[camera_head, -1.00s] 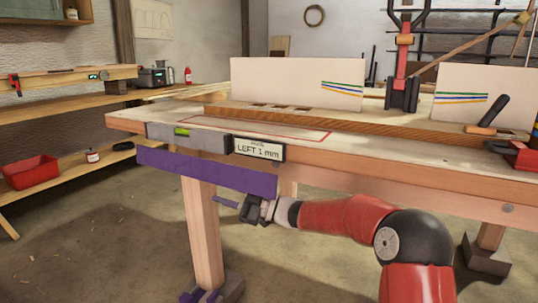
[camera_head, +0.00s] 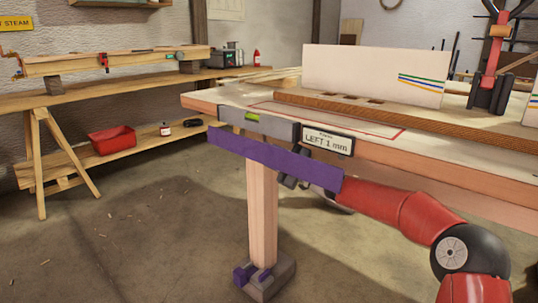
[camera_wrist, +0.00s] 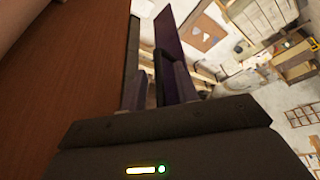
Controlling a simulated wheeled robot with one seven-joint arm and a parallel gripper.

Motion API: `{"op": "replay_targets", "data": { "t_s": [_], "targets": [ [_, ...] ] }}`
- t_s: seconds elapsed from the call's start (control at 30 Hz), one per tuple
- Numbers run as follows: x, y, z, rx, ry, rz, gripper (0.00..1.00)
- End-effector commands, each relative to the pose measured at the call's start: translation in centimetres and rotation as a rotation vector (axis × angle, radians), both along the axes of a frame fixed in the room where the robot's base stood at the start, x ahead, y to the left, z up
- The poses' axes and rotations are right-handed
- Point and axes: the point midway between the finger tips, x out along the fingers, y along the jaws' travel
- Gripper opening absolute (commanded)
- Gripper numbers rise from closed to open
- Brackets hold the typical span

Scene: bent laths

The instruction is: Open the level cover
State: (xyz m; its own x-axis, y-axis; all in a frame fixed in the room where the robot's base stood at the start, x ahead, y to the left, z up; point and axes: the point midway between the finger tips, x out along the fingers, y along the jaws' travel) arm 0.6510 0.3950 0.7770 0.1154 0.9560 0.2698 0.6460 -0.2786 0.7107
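A grey level (camera_head: 275,123) with a green vial is fixed along the front edge of the workbench. Its display (camera_head: 326,140) reads "LEFT 1 mm". A long purple strip (camera_head: 265,160), which looks like the cover, hangs tilted just below the level; the vial is uncovered. My gripper (camera_head: 295,180) is at the strip's right half, partly hidden behind it. In the wrist view my gripper's fingers (camera_wrist: 155,85) stand apart with a gap between them. The purple strip (camera_wrist: 170,40) runs close by the right finger; I cannot tell whether they touch.
The workbench (camera_head: 430,170) has a wooden leg (camera_head: 262,215) below the strip, with a purple-and-grey foot. A board and a red clamp (camera_head: 490,75) stand on top. A side bench (camera_head: 110,95) with a red tray (camera_head: 112,140) is at left. Open floor lies between.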

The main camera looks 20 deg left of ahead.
Motion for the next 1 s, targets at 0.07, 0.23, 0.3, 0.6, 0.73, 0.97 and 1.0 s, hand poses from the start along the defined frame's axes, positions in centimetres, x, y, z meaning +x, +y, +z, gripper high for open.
{"op": "replay_targets", "data": {
  "t_s": [0.07, 0.23, 0.3, 0.6, 0.73, 0.97, 1.0],
  "targets": [
    [0.0, 0.0, -0.01, 0.0, 0.0, 0.0, 0.31],
    [0.0, -0.03, -0.01, 0.0, 0.0, 0.0, 0.2],
    [0.0, -0.03, -0.01, 0.0, 0.0, 0.0, 0.11],
    [-0.01, -0.05, -0.01, 0.0, 0.002, -0.001, 0.0],
    [-0.1, -0.01, -0.08, 0.007, 0.019, 0.0, 0.0],
    [-0.61, 0.22, -0.31, 0.046, 0.118, 0.001, 0.0],
    [-0.74, 0.27, -0.38, 0.057, 0.143, 0.0, 0.0]
  ]
}}
